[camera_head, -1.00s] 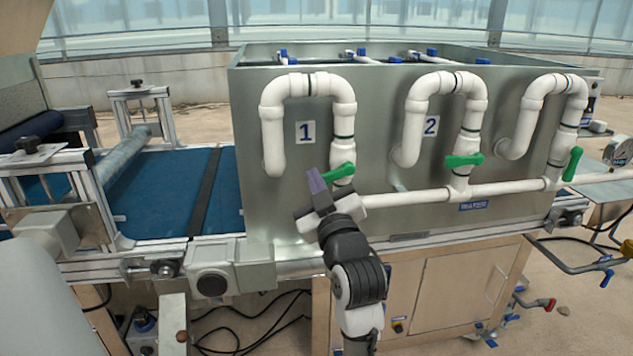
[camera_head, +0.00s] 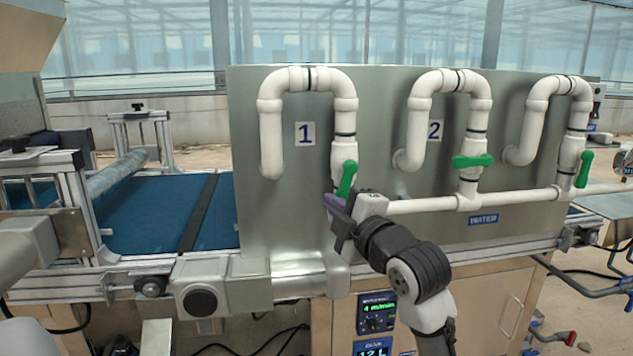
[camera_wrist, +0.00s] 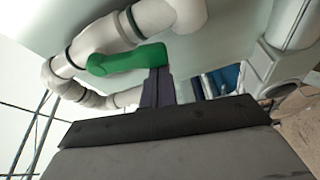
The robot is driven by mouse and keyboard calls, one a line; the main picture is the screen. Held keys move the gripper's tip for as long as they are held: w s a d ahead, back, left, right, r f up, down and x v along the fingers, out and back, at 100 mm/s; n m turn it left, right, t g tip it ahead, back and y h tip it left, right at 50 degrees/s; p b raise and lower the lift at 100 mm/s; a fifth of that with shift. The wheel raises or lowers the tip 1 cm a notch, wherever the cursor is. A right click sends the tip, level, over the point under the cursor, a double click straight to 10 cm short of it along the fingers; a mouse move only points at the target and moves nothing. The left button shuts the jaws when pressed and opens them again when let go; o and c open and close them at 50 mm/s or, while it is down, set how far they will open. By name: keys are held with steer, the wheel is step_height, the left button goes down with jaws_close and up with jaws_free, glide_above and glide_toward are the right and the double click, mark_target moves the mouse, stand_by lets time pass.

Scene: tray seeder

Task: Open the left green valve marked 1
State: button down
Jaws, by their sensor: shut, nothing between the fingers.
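The left green valve handle (camera_head: 347,178) sits on the white pipe beside the label 1 (camera_head: 305,134). It stands steeply, nearly in line with the upright pipe, with its lower end leaning slightly left. My gripper (camera_head: 334,204) is shut and empty, just below and left of the handle's lower end. In the wrist view the green handle (camera_wrist: 127,60) lies just beyond the purple-grey fingertips (camera_wrist: 158,76), which overlap its end. I cannot tell whether they touch.
A second green valve handle (camera_head: 473,161) by the label 2 lies level across its pipe. A third green handle (camera_head: 584,169) at the right stands steeply. A horizontal white pipe (camera_head: 420,205) runs right of my gripper. A blue conveyor belt (camera_head: 150,210) lies at the left.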

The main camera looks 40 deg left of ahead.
steer(key=shift+w+d+f+n+b, duration=0.3)
steer(key=shift+w+d+n+b, duration=0.2)
steer(key=shift+n, duration=0.2)
steer(key=shift+w, duration=0.2)
